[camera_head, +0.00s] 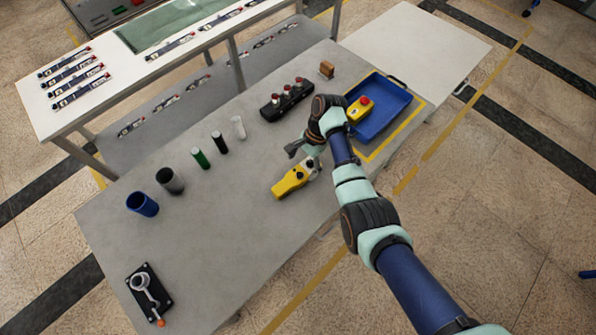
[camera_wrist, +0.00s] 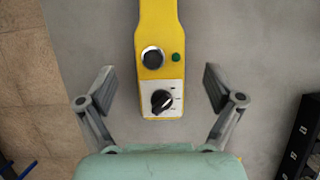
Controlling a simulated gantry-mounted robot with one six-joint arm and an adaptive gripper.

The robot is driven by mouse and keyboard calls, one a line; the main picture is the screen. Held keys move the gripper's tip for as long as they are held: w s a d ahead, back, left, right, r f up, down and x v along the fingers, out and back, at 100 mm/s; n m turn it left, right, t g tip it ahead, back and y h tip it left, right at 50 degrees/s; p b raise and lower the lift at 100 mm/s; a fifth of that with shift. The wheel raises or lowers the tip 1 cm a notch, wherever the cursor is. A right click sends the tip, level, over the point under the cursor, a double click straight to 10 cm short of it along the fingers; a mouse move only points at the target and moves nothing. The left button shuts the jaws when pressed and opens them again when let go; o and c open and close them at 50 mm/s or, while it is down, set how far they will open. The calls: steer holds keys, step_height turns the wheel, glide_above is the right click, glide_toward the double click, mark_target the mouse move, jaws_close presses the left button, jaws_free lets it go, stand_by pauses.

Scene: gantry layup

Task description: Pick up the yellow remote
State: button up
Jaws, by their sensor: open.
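The yellow remote (camera_head: 292,181) lies on the grey table near its front edge, at the middle of the head view. In the wrist view the remote (camera_wrist: 158,50) runs up from the centre out of the top of the picture. It has a black round knob, a green button and a black rotary switch on a white plate. My gripper (camera_head: 300,150) is above the table at the remote's switch end. In the wrist view my gripper (camera_wrist: 159,85) is open and empty, with one finger on each side of the remote and gaps to both sides.
A blue tray (camera_head: 398,105) at the right holds a yellow box with a red button (camera_head: 360,108). A black box with red-topped knobs (camera_head: 287,100) stands behind my gripper. Several upright cylinders, including a green one (camera_head: 200,158), line the table's left. A joystick unit (camera_head: 149,293) sits at the near left.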

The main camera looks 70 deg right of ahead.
mark_target(299, 172)
steer(key=b+x, duration=0.1)
steer(key=x, duration=0.4)
steer(key=shift+f+b, duration=0.1)
steer(key=shift+b, duration=0.2)
steer(key=c, duration=1.5)
steer(key=shift+r, duration=0.25)
